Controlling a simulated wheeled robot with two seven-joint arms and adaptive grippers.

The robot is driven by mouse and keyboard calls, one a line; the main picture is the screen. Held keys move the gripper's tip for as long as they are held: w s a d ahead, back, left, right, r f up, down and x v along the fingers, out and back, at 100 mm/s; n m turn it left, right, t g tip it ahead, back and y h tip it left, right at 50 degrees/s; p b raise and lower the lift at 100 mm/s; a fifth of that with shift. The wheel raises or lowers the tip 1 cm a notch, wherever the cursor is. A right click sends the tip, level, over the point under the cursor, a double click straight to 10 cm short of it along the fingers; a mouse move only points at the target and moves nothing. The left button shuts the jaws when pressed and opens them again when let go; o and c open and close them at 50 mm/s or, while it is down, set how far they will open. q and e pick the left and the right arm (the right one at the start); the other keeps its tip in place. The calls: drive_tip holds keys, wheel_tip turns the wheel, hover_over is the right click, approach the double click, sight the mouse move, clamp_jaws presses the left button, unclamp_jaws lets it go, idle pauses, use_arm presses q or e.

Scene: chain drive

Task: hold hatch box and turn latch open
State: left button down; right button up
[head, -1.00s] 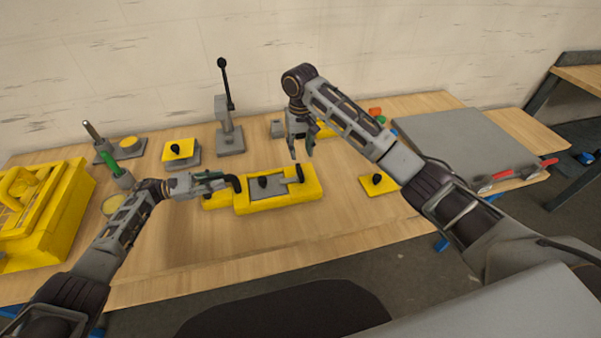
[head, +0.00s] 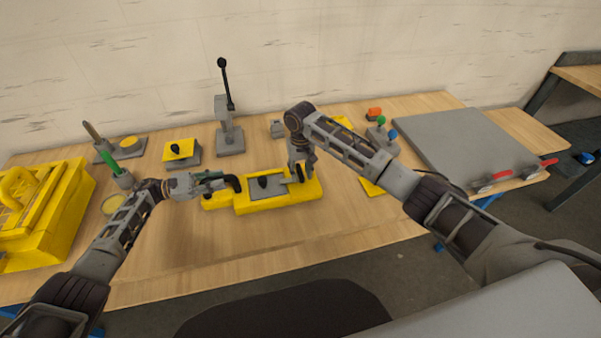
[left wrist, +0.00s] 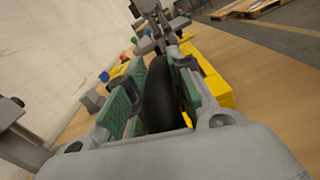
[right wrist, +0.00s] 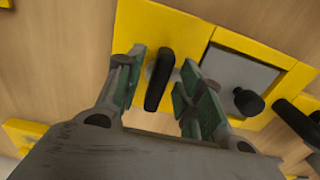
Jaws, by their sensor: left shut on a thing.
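The yellow hatch box (head: 275,206) lies on the workbench, with a grey hatch plate and black knob (head: 263,181) on top. My left gripper (head: 230,182) is shut on a black handle (left wrist: 158,95) at the box's left end; the handle stands between its green pads in the left wrist view. My right gripper (head: 300,177) is over the box's right end, pointing down. In the right wrist view its jaws (right wrist: 161,62) are open on either side of the black latch (right wrist: 159,80), with gaps showing. In the head view the right gripper mostly hides the latch.
A yellow crate (head: 45,225) stands at the left. A lever press (head: 229,135) and a yellow-topped block (head: 180,150) stand behind the box. A large grey panel (head: 460,145) lies at the right. The bench in front of the box is clear.

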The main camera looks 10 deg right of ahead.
drive_tip(key=shift+f, duration=0.4)
clamp_jaws()
